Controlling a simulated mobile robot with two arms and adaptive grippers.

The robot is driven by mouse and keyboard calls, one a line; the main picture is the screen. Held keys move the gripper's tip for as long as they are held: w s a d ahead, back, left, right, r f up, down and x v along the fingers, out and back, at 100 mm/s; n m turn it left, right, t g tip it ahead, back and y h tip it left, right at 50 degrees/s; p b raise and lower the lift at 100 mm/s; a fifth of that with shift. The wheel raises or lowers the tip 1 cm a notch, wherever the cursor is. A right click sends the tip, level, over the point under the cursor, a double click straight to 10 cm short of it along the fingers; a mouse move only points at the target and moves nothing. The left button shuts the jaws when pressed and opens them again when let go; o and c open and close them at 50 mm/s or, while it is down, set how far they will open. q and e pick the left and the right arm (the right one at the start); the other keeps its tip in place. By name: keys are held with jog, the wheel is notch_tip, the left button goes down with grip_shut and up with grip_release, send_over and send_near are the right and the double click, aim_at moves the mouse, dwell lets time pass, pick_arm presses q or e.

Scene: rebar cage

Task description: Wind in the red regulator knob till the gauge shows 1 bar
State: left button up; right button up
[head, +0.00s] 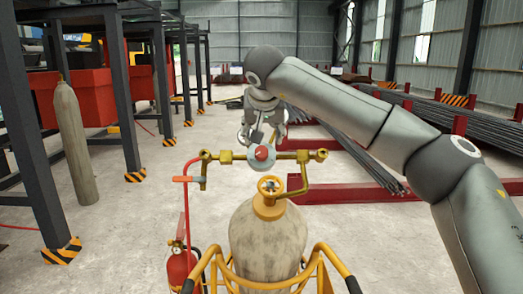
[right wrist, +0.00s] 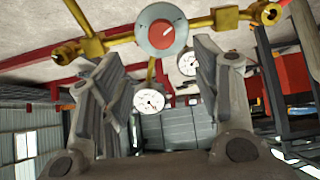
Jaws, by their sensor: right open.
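The red regulator knob (head: 261,153) sits on a round grey regulator body on a brass cross pipe (head: 225,156) above the gas cylinder (head: 268,240). In the right wrist view the knob (right wrist: 162,34) is at the top middle, facing the camera, with a pale mark on it. My right gripper (head: 262,125) is just behind the regulator in the head view. In the wrist view its fingers (right wrist: 155,62) are spread, with nothing held between them. Two white gauges (right wrist: 148,101) (right wrist: 188,64) show below the knob; their readings are too small to tell. My left gripper is not in view.
A yellow handwheel (head: 269,186) tops the cylinder, which stands in a yellow cart frame (head: 226,272). A red extinguisher (head: 181,268) is at its left. Another cylinder (head: 74,145) stands by dark posts. Long bars (head: 345,135) lie behind at right.

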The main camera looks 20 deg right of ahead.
aim_at(261, 151)
jog(key=p+x, duration=0.3)
jog(key=x, duration=0.6)
jog(key=shift+w+f, duration=0.25)
jog(key=shift+w, duration=0.05)
jog(key=shift+w+f, duration=0.25)
jog(key=shift+f, duration=0.05)
jog(key=shift+c, duration=0.3)
jog(key=c, duration=1)
